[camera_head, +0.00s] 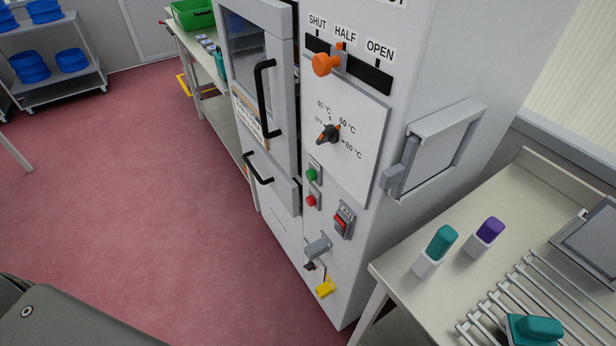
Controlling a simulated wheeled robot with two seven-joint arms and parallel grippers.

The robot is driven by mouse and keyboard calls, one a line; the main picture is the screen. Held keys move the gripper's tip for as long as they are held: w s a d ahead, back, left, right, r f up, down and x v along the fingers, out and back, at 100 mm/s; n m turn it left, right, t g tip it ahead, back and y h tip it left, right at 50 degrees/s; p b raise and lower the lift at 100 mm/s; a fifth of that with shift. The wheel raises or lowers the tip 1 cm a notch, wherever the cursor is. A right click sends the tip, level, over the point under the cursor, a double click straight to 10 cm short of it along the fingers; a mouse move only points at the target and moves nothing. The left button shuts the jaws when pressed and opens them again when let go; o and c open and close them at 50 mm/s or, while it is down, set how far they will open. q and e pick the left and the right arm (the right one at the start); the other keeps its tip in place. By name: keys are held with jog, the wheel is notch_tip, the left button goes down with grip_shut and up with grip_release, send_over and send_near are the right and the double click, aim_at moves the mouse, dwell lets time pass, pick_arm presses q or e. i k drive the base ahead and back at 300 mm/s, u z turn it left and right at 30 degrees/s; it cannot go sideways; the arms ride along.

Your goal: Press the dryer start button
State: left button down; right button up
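The dryer is a tall white cabinet (375,230) in the middle of the head view. Its front panel carries a green button (312,175) with a red button (311,201) just below it. I cannot read a label that marks either as start. A red rocker switch (341,223) sits to their right. Neither of my grippers is in view, and nothing covers the buttons.
Black door handles (265,98) stick out left of the panel. A yellow-handled part (325,287) projects low on the front. A grey hatch frame (440,150) juts from the right side. A bench (530,190) with teal and purple-topped containers stands right. Red floor (150,190) is clear at left.

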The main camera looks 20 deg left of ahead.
aim_at(311, 176)
jog(key=u, duration=1.15)
jog(key=k, duration=0.95)
jog(key=z, duration=1.4)
jog(key=i, duration=0.5)
jog(key=u, duration=0.1)
